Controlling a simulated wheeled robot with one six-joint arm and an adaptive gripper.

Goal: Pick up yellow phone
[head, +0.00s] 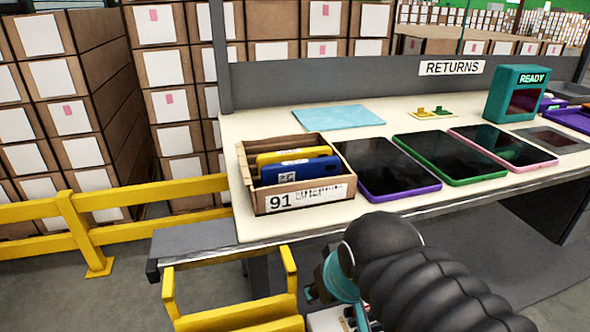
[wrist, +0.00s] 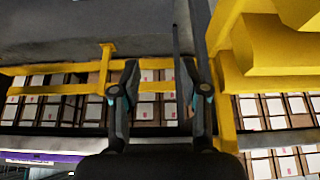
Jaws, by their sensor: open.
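The yellow phone (head: 290,155) stands on edge in a tilted brown carton (head: 310,196) marked 91, on the left end of the bench in the head view. A blue phone (head: 300,171) stands in front of it and hides its lower part. My gripper (head: 325,289) is low in front of the bench, apart from the carton and below the bench top, partly hidden by my arm. In the wrist view my gripper (wrist: 160,78) has its two fingers apart with nothing between them. The wrist view shows no phone.
Tablets with purple (head: 387,167), green (head: 450,157) and pink (head: 503,147) edges lie right of the carton. A light blue mat (head: 337,117) lies behind. A teal READY device (head: 515,93) stands at the back. A yellow frame (head: 240,314) is close to my gripper.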

